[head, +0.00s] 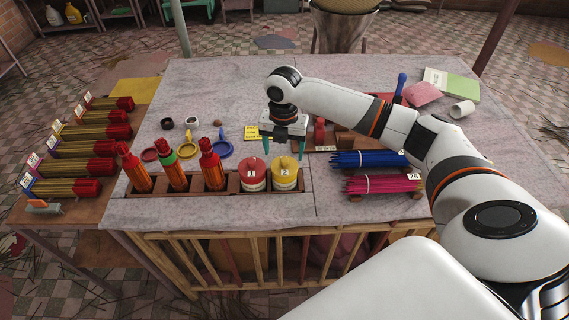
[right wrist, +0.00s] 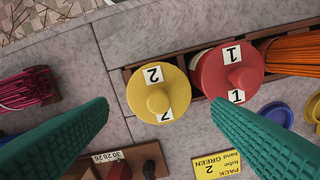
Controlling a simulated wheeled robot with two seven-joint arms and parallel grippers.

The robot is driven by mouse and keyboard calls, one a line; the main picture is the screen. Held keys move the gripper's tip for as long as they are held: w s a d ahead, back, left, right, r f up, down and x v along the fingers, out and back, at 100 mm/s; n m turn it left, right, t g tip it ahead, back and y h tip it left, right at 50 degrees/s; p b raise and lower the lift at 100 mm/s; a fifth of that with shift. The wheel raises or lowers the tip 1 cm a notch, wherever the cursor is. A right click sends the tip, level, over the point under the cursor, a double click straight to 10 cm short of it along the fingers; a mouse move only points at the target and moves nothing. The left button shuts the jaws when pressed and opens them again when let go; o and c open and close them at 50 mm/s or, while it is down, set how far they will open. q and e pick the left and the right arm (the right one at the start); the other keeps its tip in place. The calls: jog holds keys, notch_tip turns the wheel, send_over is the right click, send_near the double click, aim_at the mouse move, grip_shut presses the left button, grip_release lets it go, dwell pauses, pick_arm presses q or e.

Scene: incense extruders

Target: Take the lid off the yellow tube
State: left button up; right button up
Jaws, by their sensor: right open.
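The yellow tube (head: 285,184) stands upright in the right end of a wooden rack, with its round knobbed yellow lid (head: 285,167) on and a "2" label. The lid also shows from above in the right wrist view (right wrist: 146,97). My right gripper (head: 284,153) is open and points down, just behind and above the yellow tube. In the right wrist view its green fingers (right wrist: 160,106) are spread wide to either side of the lid, and nothing is between them but that view of the lid. My left gripper is not in view.
A red lidded tube (head: 252,184) labelled "1" stands close beside the yellow tube. Several orange bundles stand left of it in the rack. Blue sticks (head: 367,159) and pink sticks (head: 382,184) lie to the right. A yellow card (right wrist: 224,158) lies behind the tubes.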

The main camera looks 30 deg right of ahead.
aim_at(284, 159)
notch_tip(284, 159, down, 4)
jog(key=shift+d+r+p, duration=0.1)
jog(key=shift+p, duration=0.6)
jog(key=shift+f, duration=0.6)
jog(key=c, duration=0.6)
